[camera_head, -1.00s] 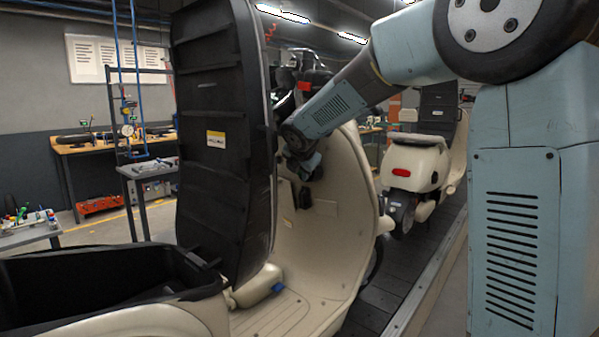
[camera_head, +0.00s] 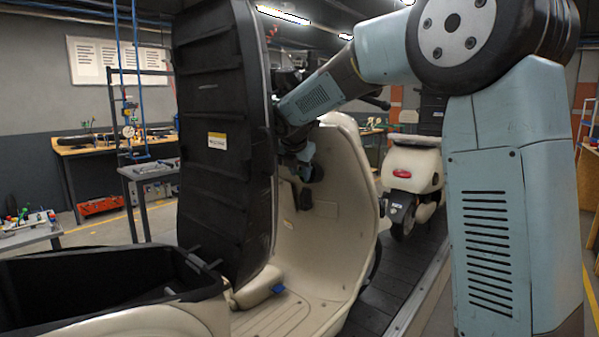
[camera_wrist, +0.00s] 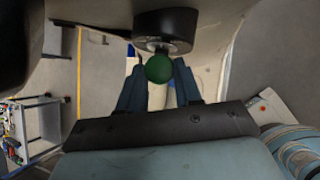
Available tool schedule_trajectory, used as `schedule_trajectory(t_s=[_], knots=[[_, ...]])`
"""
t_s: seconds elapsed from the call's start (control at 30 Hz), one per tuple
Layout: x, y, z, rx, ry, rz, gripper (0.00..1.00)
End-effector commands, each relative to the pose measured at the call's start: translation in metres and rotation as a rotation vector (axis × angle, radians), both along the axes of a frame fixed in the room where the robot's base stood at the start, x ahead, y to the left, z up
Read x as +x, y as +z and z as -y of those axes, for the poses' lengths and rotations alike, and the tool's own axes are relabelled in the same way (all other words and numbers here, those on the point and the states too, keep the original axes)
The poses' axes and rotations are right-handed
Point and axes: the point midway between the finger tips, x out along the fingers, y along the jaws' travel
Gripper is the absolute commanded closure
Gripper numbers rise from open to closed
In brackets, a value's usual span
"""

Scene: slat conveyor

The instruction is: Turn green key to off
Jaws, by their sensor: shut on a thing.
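The green key (camera_wrist: 158,69) has a round green head and shows at the top middle of the wrist view. It sits at a black round lock housing (camera_wrist: 164,28) with a metal ring. My gripper (camera_wrist: 159,74) has a dark blue finger on each side of the key and is shut on it. In the head view my gripper (camera_head: 303,162) is inside the cream scooter's front shield (camera_head: 335,185), partly behind the raised black seat (camera_head: 215,120). The key is hidden in the head view. I cannot read any off mark.
The raised seat stands close to the left of my arm. An open black bin (camera_head: 90,275) lies below it. Another cream scooter (camera_head: 412,165) stands behind on the slat conveyor (camera_head: 385,300). A workbench (camera_head: 115,148) is at the back left.

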Motion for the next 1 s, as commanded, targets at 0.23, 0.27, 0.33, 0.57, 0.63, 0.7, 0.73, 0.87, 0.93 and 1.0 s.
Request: schedule_trajectory(t_s=[0.23, 0.27, 0.33, 0.57, 0.63, 0.7, 0.73, 0.87, 0.93, 1.0], knots=[[0.0030, 0.0002, 0.0018, -0.107, 0.013, -0.104, 0.87], [0.0029, 0.0003, 0.0017, -0.112, 0.015, -0.109, 0.86], [0.0029, 0.0008, 0.0014, -0.116, 0.017, -0.111, 0.84], [0.0034, 0.0020, 0.0000, -0.118, 0.023, -0.107, 0.55], [0.0037, 0.0024, -0.0007, -0.118, 0.023, -0.105, 0.48], [0.0039, 0.0028, -0.0014, -0.116, 0.025, -0.104, 0.42], [0.0038, 0.0029, -0.0016, -0.116, 0.025, -0.104, 0.39], [0.0037, 0.0031, -0.0026, -0.115, 0.027, -0.103, 0.32], [0.0037, 0.0032, -0.0032, -0.114, 0.028, -0.103, 0.32], [0.0037, 0.0032, -0.0035, -0.114, 0.029, -0.102, 0.32]])
